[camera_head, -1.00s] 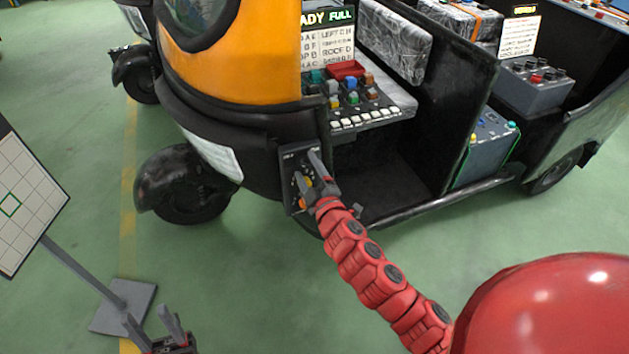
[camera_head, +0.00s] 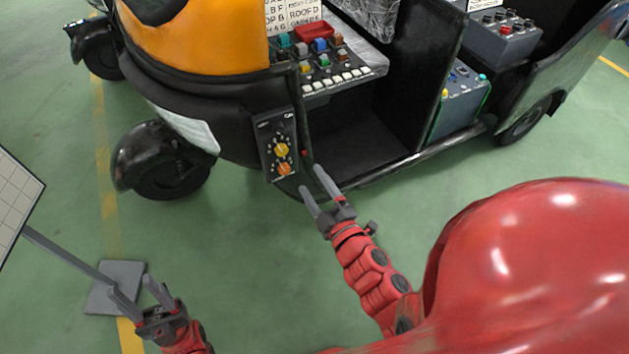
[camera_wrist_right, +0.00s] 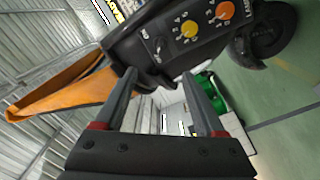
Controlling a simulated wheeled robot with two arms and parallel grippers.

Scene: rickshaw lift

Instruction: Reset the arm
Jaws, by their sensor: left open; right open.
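My right gripper (camera_head: 318,190) is open and empty. In the head view it is just below and to the right of the dark control panel (camera_head: 275,146), apart from its knobs. The panel has a yellow knob (camera_head: 281,150) and an orange knob (camera_head: 284,169). In the right wrist view the open fingers (camera_wrist_right: 168,105) show with nothing between them, and the yellow knob (camera_wrist_right: 190,29) and orange knob (camera_wrist_right: 225,10) are beyond them. My left gripper (camera_head: 138,290) is open and empty at the lower left, in front of the stand's grey base.
The yellow and black rickshaw (camera_head: 215,35) fills the top of the head view, with its front wheel (camera_head: 163,160) at left. A dashboard of coloured switches (camera_head: 325,65) is inside. A white grid board (camera_head: 15,195) stands at the left on a grey base (camera_head: 118,283). Green floor (camera_head: 240,260) lies clear between my arms.

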